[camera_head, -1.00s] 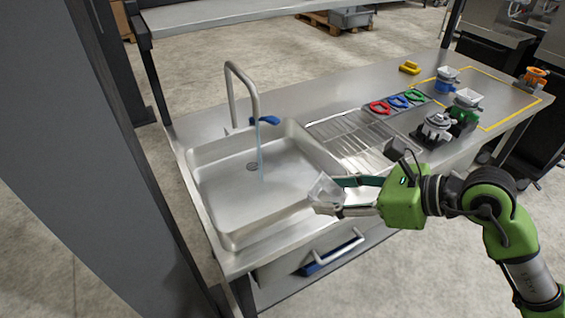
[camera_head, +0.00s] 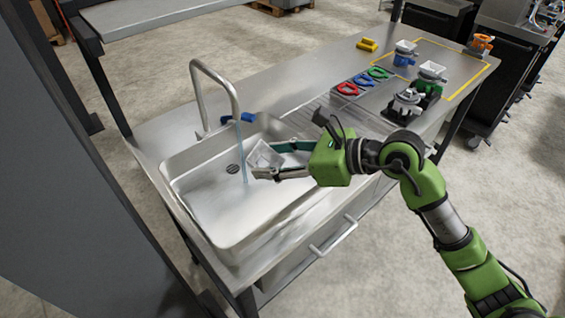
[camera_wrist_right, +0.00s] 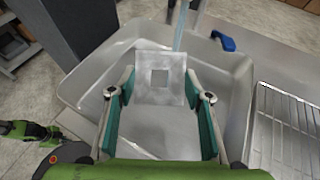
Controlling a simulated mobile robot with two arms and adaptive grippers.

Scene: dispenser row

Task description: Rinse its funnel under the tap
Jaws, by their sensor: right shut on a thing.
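The funnel (camera_head: 262,154) is a pale, square, see-through piece with a square opening; it also shows in the right wrist view (camera_wrist_right: 160,65). My right gripper (camera_head: 270,163) is shut on it and holds it over the sink's right part. The tap (camera_head: 196,95) is a tall bent metal spout with a blue lever (camera_head: 247,117). A thin water stream (camera_head: 243,165) runs from it into the sink (camera_head: 205,215). The stream is close by the funnel's far edge; I cannot tell whether it touches the funnel. My left gripper is not in view.
A wire drying rack (camera_wrist_right: 285,125) lies right of the sink. Farther right are red (camera_head: 347,88), blue (camera_head: 361,80) and green (camera_head: 378,72) rings, a grey device (camera_head: 405,103) and several dispensers. A yellow piece (camera_head: 367,44) lies at the back.

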